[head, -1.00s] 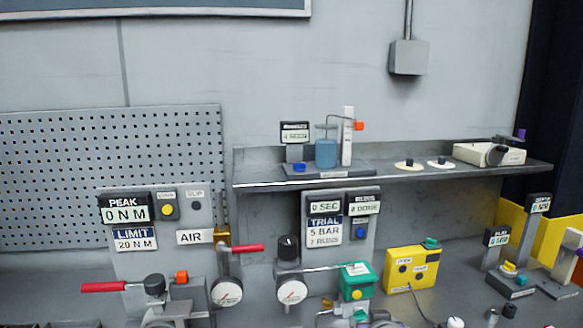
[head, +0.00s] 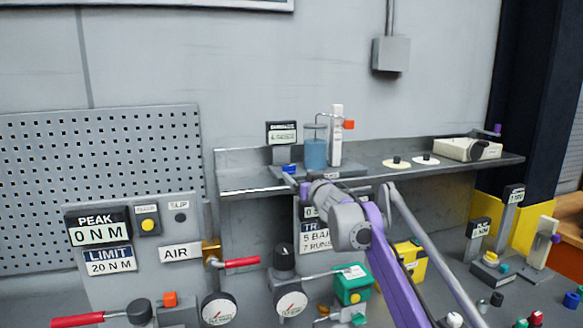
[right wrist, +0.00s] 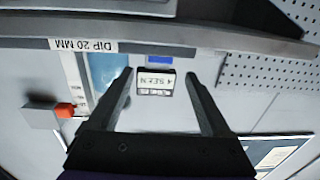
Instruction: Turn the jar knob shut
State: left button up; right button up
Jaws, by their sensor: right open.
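The jar (head: 316,152) holds blue liquid and stands on the back shelf, with a white upright (head: 336,135) at its right. An orange knob (head: 349,124) sits on that upright; I cannot tell whether it is the jar knob or how far it is turned. My right gripper (head: 291,180) is in front of the jar's base, near the blue button (head: 289,169). In the right wrist view, my right gripper (right wrist: 159,76) is open and empty, its fingers framing a small display (right wrist: 154,83). The jar (right wrist: 105,70) and orange knob (right wrist: 66,109) lie left of the fingers. My left gripper is out of view.
The shelf (head: 375,176) also carries two round discs and a cream box (head: 468,149) at right. Below stand gauges, a red-handled valve (head: 240,262), a green box (head: 352,284) and a yellow box (head: 411,259). My right arm covers part of the lower panel.

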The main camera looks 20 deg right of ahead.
aim_at(290, 168)
jog(key=w, duration=0.1)
jog(key=w+p, duration=0.1)
jog(key=w, duration=0.3)
jog(key=shift+w+a+r, duration=0.15)
jog(key=shift+w+a, duration=0.05)
jog(key=shift+a, duration=0.05)
jog(key=shift+w+p, duration=0.35)
jog(key=shift+w, duration=0.1)
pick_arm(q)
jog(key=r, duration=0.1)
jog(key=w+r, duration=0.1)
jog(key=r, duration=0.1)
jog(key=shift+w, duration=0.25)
pick_arm(e)
jog(key=shift+f, duration=0.2)
grip_shut()
